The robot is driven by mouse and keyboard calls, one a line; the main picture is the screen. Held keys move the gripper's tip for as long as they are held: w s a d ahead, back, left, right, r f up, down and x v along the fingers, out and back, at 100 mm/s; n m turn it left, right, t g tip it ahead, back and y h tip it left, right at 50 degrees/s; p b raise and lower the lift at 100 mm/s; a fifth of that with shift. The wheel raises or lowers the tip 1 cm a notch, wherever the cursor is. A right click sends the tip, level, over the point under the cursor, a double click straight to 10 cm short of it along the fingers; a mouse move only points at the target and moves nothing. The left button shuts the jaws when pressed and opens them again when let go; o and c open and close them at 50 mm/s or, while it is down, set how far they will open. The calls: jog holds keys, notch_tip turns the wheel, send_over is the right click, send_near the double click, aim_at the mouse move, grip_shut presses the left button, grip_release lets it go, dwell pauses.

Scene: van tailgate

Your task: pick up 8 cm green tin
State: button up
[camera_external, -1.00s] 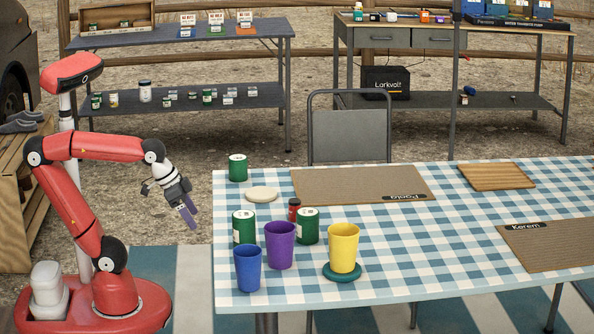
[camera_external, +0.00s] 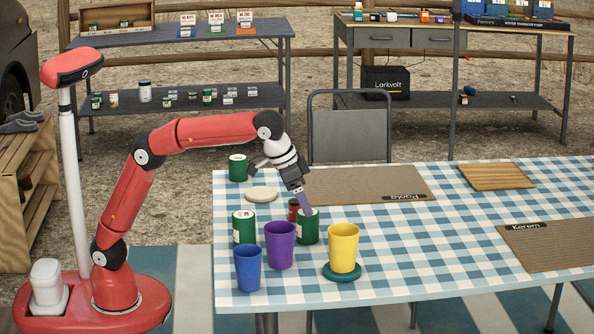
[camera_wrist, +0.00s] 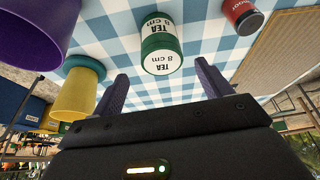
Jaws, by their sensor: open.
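The green tin (camera_external: 308,230) stands upright on the checked tablecloth, between the purple cup (camera_external: 280,244) and the yellow cup (camera_external: 343,246). The wrist view shows this green tin (camera_wrist: 161,52) with white labels reading "TEA 8 cm". My gripper (camera_external: 306,208) is at the tin's top in the outside view, its fingers slanting down. In the wrist view my gripper (camera_wrist: 162,70) is open, with one finger to each side of the tin and nothing held. Two similar green tins stand nearby, one at front left (camera_external: 243,229) and one farther back (camera_external: 237,168).
A small red jar (camera_external: 294,209) stands close behind the tin. A blue cup (camera_external: 248,267) is at the front left. The yellow cup stands on a teal coaster (camera_external: 342,272). A round cream disc (camera_external: 261,194) and a brown mat (camera_external: 360,185) lie behind.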

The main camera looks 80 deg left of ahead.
aim_at(310, 220)
jog(key=x, duration=0.3)
jog(key=b+x, duration=0.1)
jog(key=x, duration=0.3)
jog(key=shift+s+a, duration=0.25)
jog(key=c, duration=1.1)
